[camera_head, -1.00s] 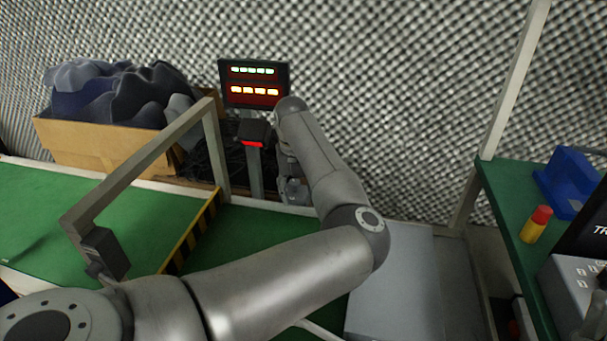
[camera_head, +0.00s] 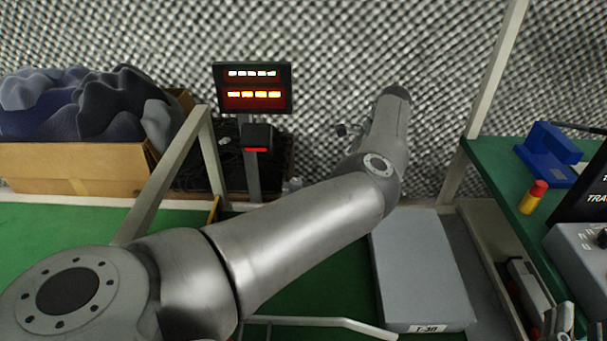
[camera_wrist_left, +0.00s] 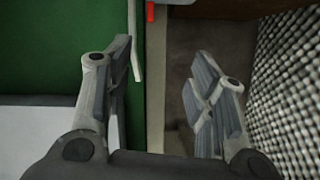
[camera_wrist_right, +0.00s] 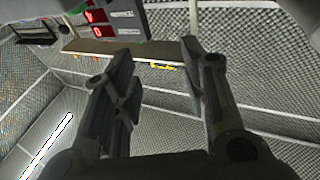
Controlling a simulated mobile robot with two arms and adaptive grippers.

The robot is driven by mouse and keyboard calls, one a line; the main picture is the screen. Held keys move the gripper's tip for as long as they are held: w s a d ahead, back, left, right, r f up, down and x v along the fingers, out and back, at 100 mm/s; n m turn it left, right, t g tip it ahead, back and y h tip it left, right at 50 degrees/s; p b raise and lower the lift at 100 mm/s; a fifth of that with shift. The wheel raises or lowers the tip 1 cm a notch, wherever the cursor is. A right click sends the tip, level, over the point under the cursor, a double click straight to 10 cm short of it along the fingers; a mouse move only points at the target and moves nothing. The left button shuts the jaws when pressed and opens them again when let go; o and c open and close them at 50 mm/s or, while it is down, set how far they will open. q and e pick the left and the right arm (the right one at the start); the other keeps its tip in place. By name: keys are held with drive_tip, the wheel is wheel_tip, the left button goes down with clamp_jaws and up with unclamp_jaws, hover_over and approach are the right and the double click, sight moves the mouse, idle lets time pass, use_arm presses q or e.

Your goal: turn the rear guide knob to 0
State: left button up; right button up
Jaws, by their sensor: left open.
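I cannot make out a rear guide knob in any view. In the head view my left arm reaches across to the back, with a small part of what may be its gripper showing beside the forearm. In the left wrist view my left gripper (camera_wrist_left: 163,72) is open and empty, its fingers apart over a pale rail (camera_wrist_left: 155,90). In the right wrist view my right gripper (camera_wrist_right: 158,55) is open and empty, facing a panel with red digits (camera_wrist_right: 97,24). Gripper fingers also show at the head view's bottom right (camera_head: 560,322).
A lit display (camera_head: 253,88) stands on a post at the back. A box of dark foam (camera_head: 75,165) is at the left. A grey case (camera_head: 420,270) lies below my left arm. The green bench (camera_head: 500,190) at the right holds a blue holder (camera_head: 545,155) and a grey control box (camera_head: 585,255).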

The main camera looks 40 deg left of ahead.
use_arm(q)
drive_tip(key=b, duration=0.1)
hover_over(297, 181)
drive_tip(key=w+d, duration=0.1)
drive_tip(key=d, duration=0.1)
drive_tip(key=shift+n+y, duration=0.3)
drive_tip(key=b+x, duration=0.1)
drive_tip(key=x, duration=0.2)
drive_tip(key=shift+a+f, duration=0.15)
drive_tip(key=shift+f, duration=0.2)
drive_tip(key=shift+s+a+f, duration=0.15)
drive_tip(key=shift+a+f, duration=0.05)
drive_tip(key=shift+f, duration=0.25)
use_arm(e)
drive_tip(key=s+r+t+y, duration=0.1)
drive_tip(key=s+r+t, duration=0.3)
drive_tip(key=r, duration=0.3)
drive_tip(key=shift+s+r+t+y, duration=0.25)
drive_tip(key=shift+r+t+y, duration=0.15)
drive_tip(key=shift+t, duration=0.3)
